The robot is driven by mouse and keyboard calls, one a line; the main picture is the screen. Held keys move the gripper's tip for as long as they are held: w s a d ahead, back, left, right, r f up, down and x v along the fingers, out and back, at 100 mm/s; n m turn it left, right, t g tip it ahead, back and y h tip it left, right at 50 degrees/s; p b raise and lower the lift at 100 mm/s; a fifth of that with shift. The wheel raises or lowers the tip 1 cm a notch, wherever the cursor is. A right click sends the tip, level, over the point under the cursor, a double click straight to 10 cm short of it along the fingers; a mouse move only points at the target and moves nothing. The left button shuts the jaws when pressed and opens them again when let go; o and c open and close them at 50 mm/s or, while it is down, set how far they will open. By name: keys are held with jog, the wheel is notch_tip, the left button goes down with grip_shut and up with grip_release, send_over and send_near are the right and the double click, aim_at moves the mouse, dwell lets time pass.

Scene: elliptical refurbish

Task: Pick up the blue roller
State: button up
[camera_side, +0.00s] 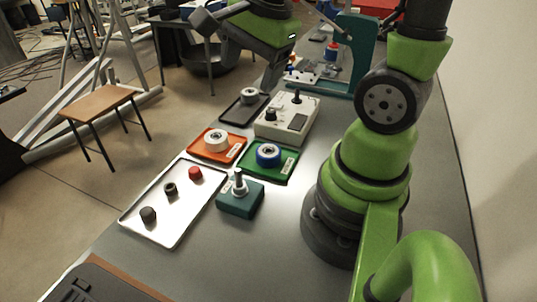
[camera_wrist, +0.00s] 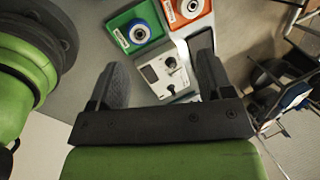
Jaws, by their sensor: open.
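The blue roller (camera_side: 268,154) lies on a small green tray (camera_side: 287,172) in the side view, with a pale hub in its middle. In the wrist view the blue roller (camera_wrist: 138,33) shows near the top on the green tray (camera_wrist: 118,22), beyond the fingertips. My gripper (camera_wrist: 165,70) is open and empty, its two dark fingers spread apart with the white control box between them in the picture. In the side view my gripper (camera_side: 274,78) is above the table, behind the control box and away from the blue roller. Its fingertips are hard to make out there.
A white roller (camera_side: 215,141) sits on an orange tray (camera_side: 233,149) beside the green one. A grey roller (camera_side: 249,96) lies on a black tray. The control box (camera_side: 291,119), with upright knobs, stands behind the green tray. A teal block with a post (camera_side: 239,199) stands in front.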

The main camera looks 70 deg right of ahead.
jog(key=d+f+m+g, duration=0.2)
jog(key=d+f+m, duration=0.2)
jog(key=f+m, duration=0.25)
jog(key=m+g, duration=0.2)
jog(key=m, duration=0.6)
send_near(268, 151)
jog(key=s, duration=0.1)
notch_tip(268, 151, down, 3)
jog(key=shift+a+f, duration=0.1)
jog(key=shift+a, duration=0.05)
jog(key=shift+w+a+f, duration=0.1)
jog(key=shift+f, duration=1.45)
jog(key=shift+w+a+f, duration=0.1)
jog(key=shift+f, duration=1.5)
jog(key=c, duration=0.7)
jog(key=shift+c, duration=0.2)
jog(key=shift+r, duration=0.1)
